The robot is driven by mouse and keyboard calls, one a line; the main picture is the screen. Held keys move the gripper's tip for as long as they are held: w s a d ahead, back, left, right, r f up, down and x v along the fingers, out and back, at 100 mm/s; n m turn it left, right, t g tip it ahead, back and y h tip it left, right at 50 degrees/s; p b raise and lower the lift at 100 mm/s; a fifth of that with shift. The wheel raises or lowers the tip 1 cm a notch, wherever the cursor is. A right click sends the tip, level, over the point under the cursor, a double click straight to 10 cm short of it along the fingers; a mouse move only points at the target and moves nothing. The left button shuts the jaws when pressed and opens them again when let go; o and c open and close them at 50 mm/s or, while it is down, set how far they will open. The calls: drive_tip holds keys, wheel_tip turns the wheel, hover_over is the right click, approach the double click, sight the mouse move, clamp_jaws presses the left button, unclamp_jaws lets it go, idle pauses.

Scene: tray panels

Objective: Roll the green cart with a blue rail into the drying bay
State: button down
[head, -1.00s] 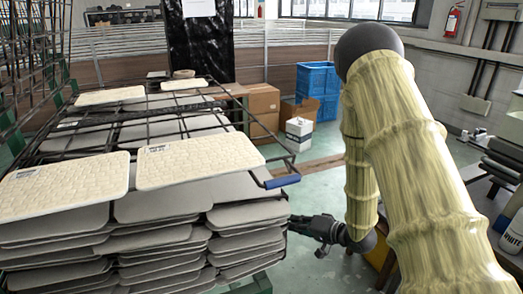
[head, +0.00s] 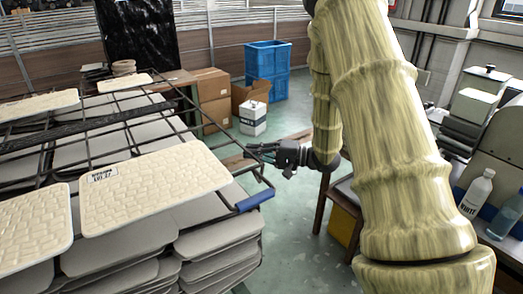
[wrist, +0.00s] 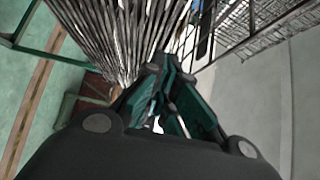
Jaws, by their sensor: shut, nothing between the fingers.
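The cart, with a dark wire frame (head: 222,143), stands at the left of the head view, loaded with stacked grey trays. My gripper (head: 250,150) is shut and empty. In the head view it appears just above and beyond the rail, apart from it. In the wrist view the closed fingers (wrist: 163,68) point toward the tray edges. I cannot pick out the drying bay.
Cream woven panels (head: 155,187) lie on top of the cart. Cardboard boxes (head: 212,100), a blue crate (head: 267,70) and a white container (head: 253,118) stand behind. A bench with bottles (head: 477,193) is at the right. Green floor is clear between cart and bench.

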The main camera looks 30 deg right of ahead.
drive_tip(key=w+a+p, duration=0.2)
drive_tip(key=w+a, duration=0.1)
drive_tip(key=a, duration=0.4)
drive_tip(key=shift+a, duration=0.2)
drive_tip(key=shift+a, duration=0.1)
